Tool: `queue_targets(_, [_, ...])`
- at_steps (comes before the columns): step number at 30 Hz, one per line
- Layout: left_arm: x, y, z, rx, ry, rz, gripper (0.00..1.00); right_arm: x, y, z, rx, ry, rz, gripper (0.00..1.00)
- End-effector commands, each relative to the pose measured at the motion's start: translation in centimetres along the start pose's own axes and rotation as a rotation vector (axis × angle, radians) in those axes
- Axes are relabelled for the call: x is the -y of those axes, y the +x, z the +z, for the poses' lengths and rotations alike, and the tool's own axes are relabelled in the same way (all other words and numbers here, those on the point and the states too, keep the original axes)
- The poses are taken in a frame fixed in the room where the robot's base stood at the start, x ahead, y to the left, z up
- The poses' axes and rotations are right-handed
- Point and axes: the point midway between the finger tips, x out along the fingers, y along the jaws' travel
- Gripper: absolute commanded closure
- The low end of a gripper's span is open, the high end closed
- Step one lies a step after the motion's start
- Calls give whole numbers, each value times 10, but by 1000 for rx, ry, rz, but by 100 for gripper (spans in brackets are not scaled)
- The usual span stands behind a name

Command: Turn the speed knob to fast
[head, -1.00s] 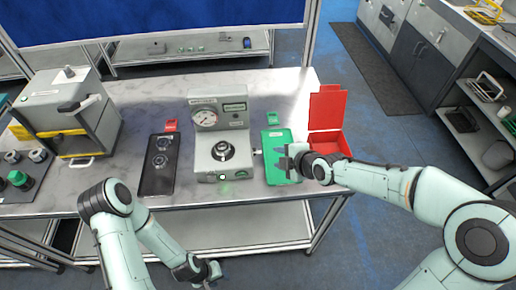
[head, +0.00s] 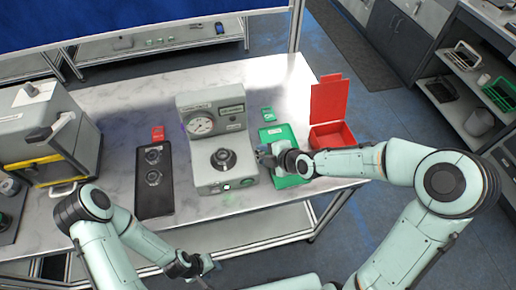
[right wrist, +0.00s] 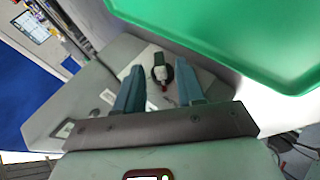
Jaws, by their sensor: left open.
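The grey machine (head: 213,120) with a round gauge and a dark round dial (head: 223,160) stands mid-table. In the right wrist view a small dark knob (right wrist: 160,72) with a pale centre and a red mark sits on a light patch of a grey panel. My right gripper (head: 262,155) is at the machine's right side; in its wrist view its two blue fingers (right wrist: 160,90) are apart, with the knob seen between them and nothing held. The knob is hidden in the head view. My left gripper (head: 205,265) is low in front of the table, open and empty.
A green tray (head: 290,180) lies beneath and beside my right gripper, with an open red box (head: 333,138) further right. A black panel with two dials (head: 154,190) lies left of the machine. A grey press-like unit (head: 50,135) stands at far left.

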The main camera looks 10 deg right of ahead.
Motion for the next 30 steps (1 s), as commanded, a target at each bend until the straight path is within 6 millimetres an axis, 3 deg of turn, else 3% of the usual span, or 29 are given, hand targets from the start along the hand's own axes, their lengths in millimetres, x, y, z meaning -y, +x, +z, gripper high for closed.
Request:
queue_targets(12, [1, 1, 1, 2, 0, 0, 57, 4, 1, 1, 0, 0, 0, 62])
queue_targets(15, [1, 1, 1, 2, 0, 0, 57, 4, 1, 1, 0, 0, 0, 94])
queue_targets(16, [1, 1, 1, 2, 0, 0, 57, 4, 1, 1, 0, 0, 0, 100])
queue_targets(30, [-4, -6, -6, -7, 3, 3, 57, -2, 1, 0, -1, 33, -86, 100])
